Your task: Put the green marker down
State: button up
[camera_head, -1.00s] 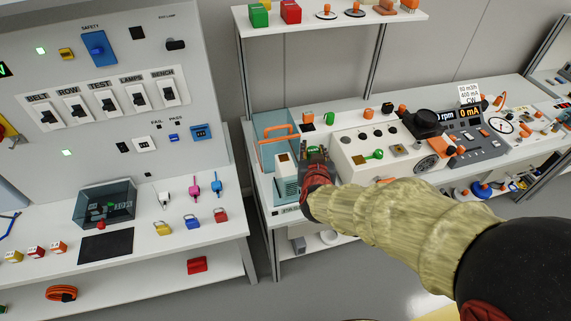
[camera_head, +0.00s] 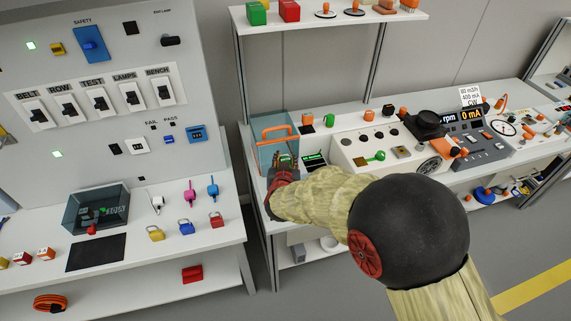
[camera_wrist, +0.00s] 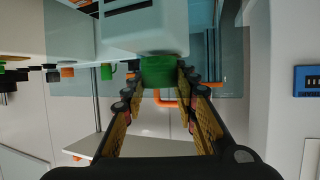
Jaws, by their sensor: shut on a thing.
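My gripper (camera_head: 286,160) is at the left end of the right-hand bench, by the front of a clear bluish box (camera_head: 263,150) with an orange handle (camera_head: 275,130). In the wrist view the jaws (camera_wrist: 158,76) are closed on a green piece, which I take as the green marker (camera_wrist: 158,72). Only a short green part shows between the fingertips. A pale block stands close behind it and hides what lies beyond. In the head view my gripper mostly covers the marker. I cannot tell whether it touches a surface.
A small dark device with a green screen (camera_head: 314,160) stands just right of my gripper. A left bench holds padlocks (camera_head: 186,228) and a dark clear box (camera_head: 97,207). Floor shows between the benches.

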jog(key=shift+f, duration=0.2)
jog(key=shift+f, duration=0.15)
jog(key=o, duration=1)
jog(key=shift+r, duration=0.35)
jog(key=shift+p+v, duration=1.85)
jog(key=shift+v, duration=4.1)
